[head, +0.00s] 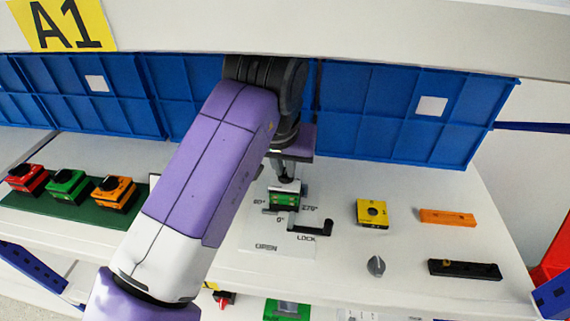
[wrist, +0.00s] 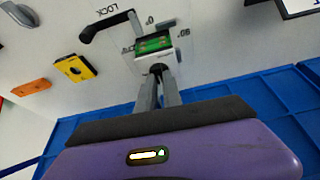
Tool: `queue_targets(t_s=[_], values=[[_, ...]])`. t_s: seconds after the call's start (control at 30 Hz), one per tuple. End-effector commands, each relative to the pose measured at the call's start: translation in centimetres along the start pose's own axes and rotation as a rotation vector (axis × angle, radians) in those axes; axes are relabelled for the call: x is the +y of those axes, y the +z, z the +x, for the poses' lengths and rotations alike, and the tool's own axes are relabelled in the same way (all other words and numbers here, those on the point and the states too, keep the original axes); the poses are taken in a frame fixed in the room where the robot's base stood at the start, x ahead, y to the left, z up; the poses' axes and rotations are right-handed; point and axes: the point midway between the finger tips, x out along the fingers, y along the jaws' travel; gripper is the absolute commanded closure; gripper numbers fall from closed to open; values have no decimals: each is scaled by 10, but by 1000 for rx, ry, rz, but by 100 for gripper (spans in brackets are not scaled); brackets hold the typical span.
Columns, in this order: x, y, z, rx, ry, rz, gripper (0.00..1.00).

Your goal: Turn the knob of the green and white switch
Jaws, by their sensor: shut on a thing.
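The green and white switch (head: 284,197) sits on the printed white panel, among angle marks. In the wrist view the switch (wrist: 154,45) shows its green side and a white part at the fingertips. My gripper (head: 287,179) points down at it from above and is shut on its knob. In the wrist view the fingers of my gripper (wrist: 158,70) are close together at the top of the switch. The knob itself is mostly hidden by the fingers.
A black lever (head: 312,227) lies right beside the switch. A yellow block (head: 372,213), orange bar (head: 447,217), grey knob (head: 376,266) and black bar (head: 464,269) are to the right. Several button boxes stand left on a green mat (head: 75,211). Blue bins (head: 385,115) line the back.

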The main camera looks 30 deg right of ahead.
Motion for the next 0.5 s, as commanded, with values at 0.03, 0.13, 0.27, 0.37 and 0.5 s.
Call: queue_targets(t_s=[0.03,0.13,0.27,0.37,0.5], values=[[0,0,0,-1,11,19,100],[-1,0,-1,0,34,74,100],[-2,-1,-1,0,75,171,100],[-3,-1,0,0,111,256,100],[-4,-2,0,1,163,380,100]])
